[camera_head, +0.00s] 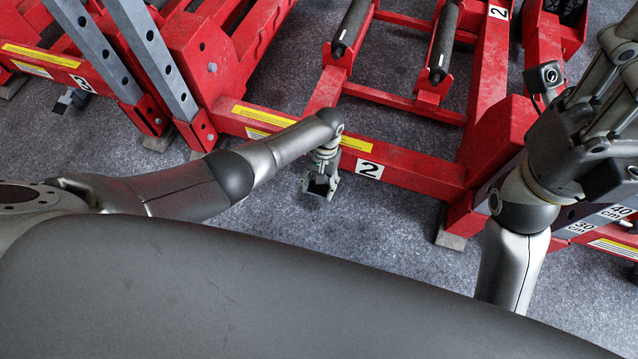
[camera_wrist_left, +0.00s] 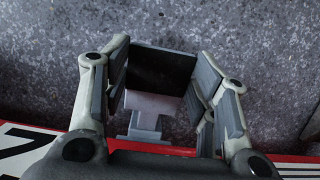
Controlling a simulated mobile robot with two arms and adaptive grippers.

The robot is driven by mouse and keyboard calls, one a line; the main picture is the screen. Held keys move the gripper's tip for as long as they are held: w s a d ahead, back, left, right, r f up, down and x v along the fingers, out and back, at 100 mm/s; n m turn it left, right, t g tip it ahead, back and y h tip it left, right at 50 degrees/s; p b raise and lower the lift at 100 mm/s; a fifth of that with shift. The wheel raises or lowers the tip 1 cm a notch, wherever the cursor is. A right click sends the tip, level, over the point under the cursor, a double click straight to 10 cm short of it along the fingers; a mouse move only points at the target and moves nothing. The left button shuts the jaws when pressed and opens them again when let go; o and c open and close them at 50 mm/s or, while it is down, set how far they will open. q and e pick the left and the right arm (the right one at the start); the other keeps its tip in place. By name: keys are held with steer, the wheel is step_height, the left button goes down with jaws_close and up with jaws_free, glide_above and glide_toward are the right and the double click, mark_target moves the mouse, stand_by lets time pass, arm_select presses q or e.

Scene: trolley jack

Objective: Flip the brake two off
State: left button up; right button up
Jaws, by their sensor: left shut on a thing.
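Brake two is a small lever with a black pad and a grey stem (camera_wrist_left: 150,106), standing out from the red beam next to the white "2" label (camera_head: 369,168). In the left wrist view it lies between the two fingers of my left gripper (camera_wrist_left: 165,68). In the head view my left gripper (camera_head: 320,184) points down at the beam, just left of the label, and is shut on the brake. The gripper hides much of the brake there. My right gripper (camera_head: 610,105) is raised at the right edge, and its fingertips run partly out of the picture.
The red trolley jack frame (camera_head: 420,168) fills the back, with black rollers (camera_head: 352,27) and grey perforated posts (camera_head: 150,55). A similar lever (camera_head: 70,100) sits by a "3" label on the left. Grey floor (camera_head: 365,228) lies open in front of the beam.

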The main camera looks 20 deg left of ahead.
arm_select(q)
steer(key=shift+w+r, duration=0.3)
steer(key=shift+w, duration=0.35)
steer(key=o, duration=1.4)
steer(key=shift+s, duration=0.1)
steer(key=shift+o, duration=0.2)
steer(key=shift+s+f, duration=0.1)
steer(key=v, duration=1.2)
